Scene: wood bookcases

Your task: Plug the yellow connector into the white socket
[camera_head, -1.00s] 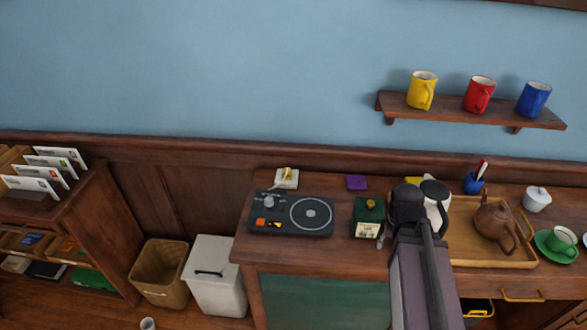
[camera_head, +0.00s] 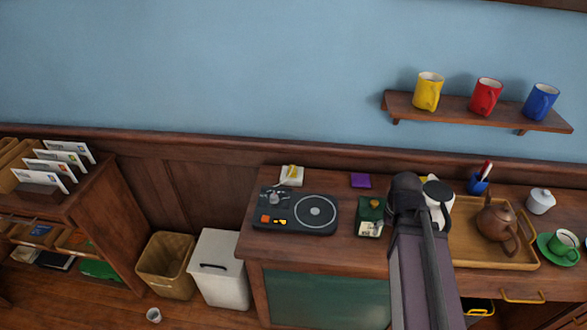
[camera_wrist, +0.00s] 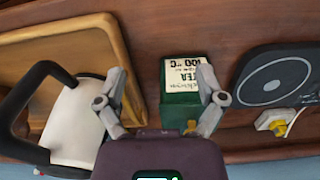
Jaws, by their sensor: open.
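The white socket (camera_head: 297,182) sits on the counter behind the record player, near the wall. The yellow connector (camera_head: 290,170) is at the socket, with a short pale lead toward the player. In the wrist view the white socket (camera_wrist: 265,121) and yellow connector (camera_wrist: 279,128) show at the right. I cannot tell whether the connector is seated in it. My gripper (camera_wrist: 162,72) is open and empty, its fingers either side of a green tea box in the picture, well apart from the connector. In the head view my arm hides the fingers.
The record player (camera_head: 265,222) stands in front of the socket. The green tea box (camera_wrist: 180,108), a purple item (camera_head: 361,181), a white kettle with a black handle (camera_wrist: 75,125) and a wooden tray (camera_head: 470,257) are along the counter. A mug shelf (camera_head: 460,108) hangs above.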

